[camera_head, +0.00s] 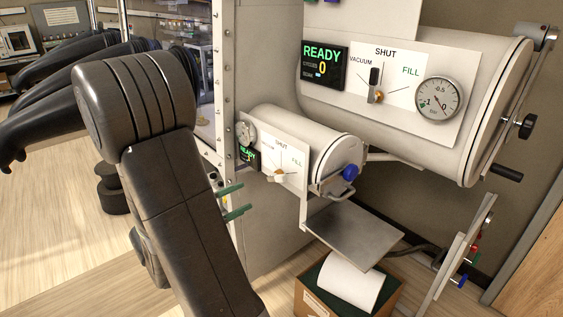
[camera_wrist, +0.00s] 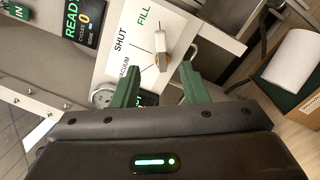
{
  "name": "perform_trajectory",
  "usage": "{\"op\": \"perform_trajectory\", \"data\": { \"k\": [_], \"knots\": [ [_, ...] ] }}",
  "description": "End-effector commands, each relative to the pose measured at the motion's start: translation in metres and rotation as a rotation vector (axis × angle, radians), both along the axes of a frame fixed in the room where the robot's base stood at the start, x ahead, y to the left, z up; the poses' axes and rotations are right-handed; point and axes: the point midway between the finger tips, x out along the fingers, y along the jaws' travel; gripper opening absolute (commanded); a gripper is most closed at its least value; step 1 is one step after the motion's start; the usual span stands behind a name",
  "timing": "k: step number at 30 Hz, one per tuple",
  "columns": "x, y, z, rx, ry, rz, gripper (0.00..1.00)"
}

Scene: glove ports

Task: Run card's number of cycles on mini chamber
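The mini chamber (camera_head: 310,135) is a small white cylinder on the wall with a blue door knob (camera_head: 350,172). Its white panel (camera_head: 292,160) carries a gauge (camera_head: 246,133), a green-lit READY display (camera_head: 248,157) with a digit too small to read surely, and a pale valve handle (camera_head: 279,178). The handle also shows in the wrist view (camera_wrist: 160,45); I cannot tell its exact setting. My gripper (camera_head: 233,202) has green fingers, open and empty, left of and below the panel. In the wrist view the fingers (camera_wrist: 163,90) point towards the handle, apparently apart from it. I can make out no run card.
The large chamber (camera_head: 450,70) above has a READY 0 display (camera_head: 325,63), a lever and a gauge. A metal tray (camera_head: 352,235) projects below the mini chamber's door. A box (camera_head: 310,300) with a white roll sits beneath. Black gloves (camera_head: 60,75) stick out at left.

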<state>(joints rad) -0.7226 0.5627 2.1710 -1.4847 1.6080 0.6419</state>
Motion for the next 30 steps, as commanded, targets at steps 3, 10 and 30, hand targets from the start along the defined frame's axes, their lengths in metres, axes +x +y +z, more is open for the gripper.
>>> {"op": "perform_trajectory", "data": {
  "k": [3,10,30],
  "knots": [
    [0.0,-0.002,0.001,-0.001,0.002,-0.001,0.4],
    [0.009,-0.017,0.001,-0.001,0.001,-0.004,0.4],
    [0.06,-0.087,0.001,-0.001,0.002,-0.006,0.4]
  ]
}}
